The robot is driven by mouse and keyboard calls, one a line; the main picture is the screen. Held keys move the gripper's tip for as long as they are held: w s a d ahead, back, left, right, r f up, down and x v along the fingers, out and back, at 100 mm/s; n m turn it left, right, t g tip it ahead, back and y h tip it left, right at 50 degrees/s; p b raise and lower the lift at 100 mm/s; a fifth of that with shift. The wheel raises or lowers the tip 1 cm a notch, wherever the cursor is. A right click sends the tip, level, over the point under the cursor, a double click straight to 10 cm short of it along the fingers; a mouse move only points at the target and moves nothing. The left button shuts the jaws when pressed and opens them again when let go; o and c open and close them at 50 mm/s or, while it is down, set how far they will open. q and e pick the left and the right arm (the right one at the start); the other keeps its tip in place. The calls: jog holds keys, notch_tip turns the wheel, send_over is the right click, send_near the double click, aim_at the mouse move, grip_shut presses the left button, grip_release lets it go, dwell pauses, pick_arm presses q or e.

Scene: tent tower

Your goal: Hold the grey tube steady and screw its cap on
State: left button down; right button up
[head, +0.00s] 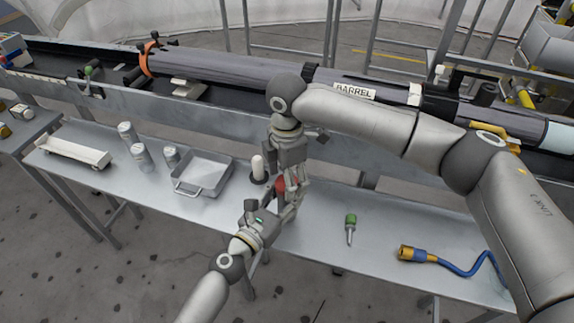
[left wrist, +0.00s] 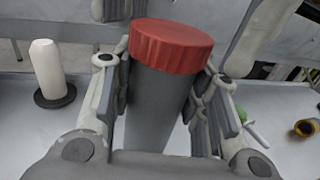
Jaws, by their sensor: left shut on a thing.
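The grey tube (left wrist: 158,108) stands upright between the fingers of my left gripper (left wrist: 165,95), which is shut on it. The ribbed red cap (left wrist: 171,45) sits on top of the tube; how far it is threaded I cannot tell. In the head view the cap (head: 281,186) shows partly, and most of the tube is hidden by the grippers. My left gripper (head: 284,208) comes in from the front. My right gripper (head: 291,180) hangs above, pointing down. In the left wrist view its fingers stand apart on both sides of the cap, with gaps visible.
A white cylinder on a dark base (head: 258,169) stands just left of the grippers. A metal tray (head: 203,174) and several grey cans lie further left. A green-handled tool (head: 350,228) and a blue cable with yellow connector (head: 455,265) lie right. A long barrel (head: 225,70) runs behind.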

jog(key=shift+f, duration=0.35)
jog(key=shift+c, duration=0.2)
jog(key=c, duration=1)
jog(key=m, duration=0.4)
jog(key=shift+m, duration=0.4)
jog(key=m, duration=0.6)
jog(key=shift+c, duration=0.2)
jog(key=o, duration=1.1)
jog(key=shift+o, duration=0.2)
